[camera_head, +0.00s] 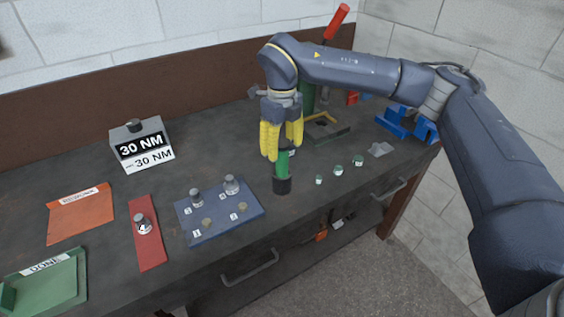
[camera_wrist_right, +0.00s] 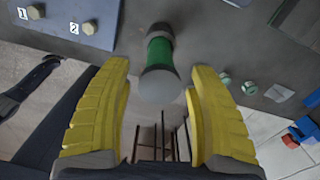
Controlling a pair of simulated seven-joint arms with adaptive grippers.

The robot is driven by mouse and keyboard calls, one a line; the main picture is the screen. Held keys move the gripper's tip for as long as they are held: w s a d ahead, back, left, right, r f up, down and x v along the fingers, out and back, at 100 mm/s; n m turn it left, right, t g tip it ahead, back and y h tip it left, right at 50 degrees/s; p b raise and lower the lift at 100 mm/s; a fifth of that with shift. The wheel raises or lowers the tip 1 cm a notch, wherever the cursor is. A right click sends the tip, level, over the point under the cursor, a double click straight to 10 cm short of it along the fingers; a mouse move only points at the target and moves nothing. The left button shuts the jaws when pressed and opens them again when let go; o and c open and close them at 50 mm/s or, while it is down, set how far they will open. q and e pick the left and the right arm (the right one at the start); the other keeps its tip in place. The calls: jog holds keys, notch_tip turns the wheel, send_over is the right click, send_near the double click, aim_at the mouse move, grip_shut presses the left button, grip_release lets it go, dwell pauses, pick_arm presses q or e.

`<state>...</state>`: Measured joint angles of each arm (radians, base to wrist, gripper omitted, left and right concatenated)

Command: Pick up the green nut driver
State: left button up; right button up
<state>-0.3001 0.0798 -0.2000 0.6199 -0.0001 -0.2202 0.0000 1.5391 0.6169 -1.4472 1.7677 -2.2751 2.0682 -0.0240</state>
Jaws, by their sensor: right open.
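The green nut driver (camera_head: 282,165) stands upright on the bench, with a green middle and a dark lower end. In the right wrist view, the nut driver (camera_wrist_right: 159,54) shows a green band between grey ends. My right gripper (camera_head: 281,153) points down over it, with its yellow fingers open. In the right wrist view, the fingers of my right gripper (camera_wrist_right: 161,72) are spread to either side of the driver's near end, with visible gaps. In the head view the fingers partly hide the driver's top. My left gripper is not in view.
A blue plate (camera_head: 250,213) with several numbered bolts lies left of the driver, then a red strip (camera_head: 150,255) holding a bolt. Several small green-topped pieces (camera_head: 338,170) stand to the right. A green press with a red handle (camera_head: 337,22) and blue blocks (camera_head: 395,124) are behind.

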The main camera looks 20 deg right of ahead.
aim_at(282, 159)
jog(key=shift+f, duration=2.6)
jog(key=shift+c, duration=0.5)
grip_shut()
